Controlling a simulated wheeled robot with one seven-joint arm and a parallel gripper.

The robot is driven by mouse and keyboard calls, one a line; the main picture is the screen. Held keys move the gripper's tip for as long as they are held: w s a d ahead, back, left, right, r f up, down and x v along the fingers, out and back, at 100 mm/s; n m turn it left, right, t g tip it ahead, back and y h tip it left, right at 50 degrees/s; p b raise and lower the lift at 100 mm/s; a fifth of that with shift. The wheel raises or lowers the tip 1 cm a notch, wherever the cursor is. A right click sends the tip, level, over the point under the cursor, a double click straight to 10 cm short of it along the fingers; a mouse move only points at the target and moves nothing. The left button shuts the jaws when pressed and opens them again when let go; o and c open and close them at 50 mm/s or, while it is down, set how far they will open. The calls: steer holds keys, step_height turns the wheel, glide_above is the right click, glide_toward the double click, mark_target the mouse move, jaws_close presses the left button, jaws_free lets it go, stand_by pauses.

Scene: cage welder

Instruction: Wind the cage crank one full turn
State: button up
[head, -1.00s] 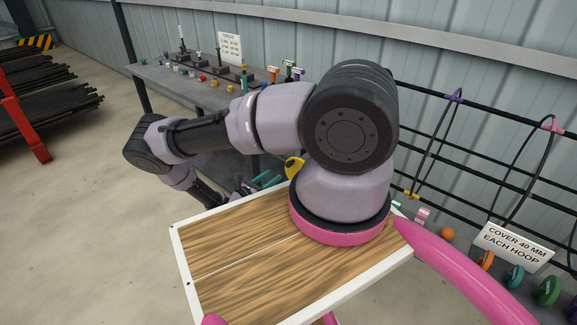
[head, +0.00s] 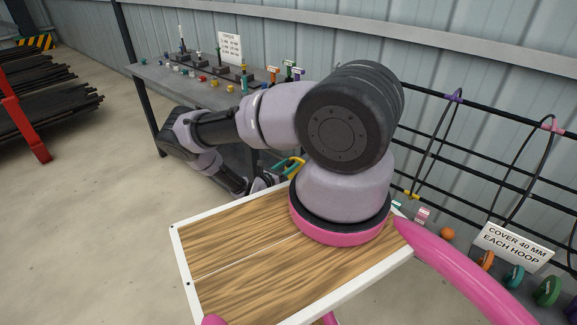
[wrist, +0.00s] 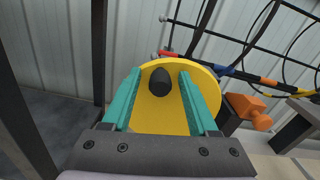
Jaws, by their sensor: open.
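The crank shows in the wrist view as a yellow disc (wrist: 164,112) with a black rounded knob (wrist: 160,82) on its face. My gripper (wrist: 161,76) is open, with one teal finger on each side of the knob and gaps between them; I cannot tell how deep the knob sits between the fingers. In the head view only a little of the yellow disc (head: 298,167) shows, beside the teal fingers and mostly hidden by my arm.
An orange clamp-like part (wrist: 247,108) stands right of the disc. Dark bars and hoops run along the wall behind. A grey bench (head: 200,92) with small coloured parts is at the back, and a sign (head: 513,247) stands at the right. Open floor lies left.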

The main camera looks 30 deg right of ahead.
jaws_close()
stand_by(1.4)
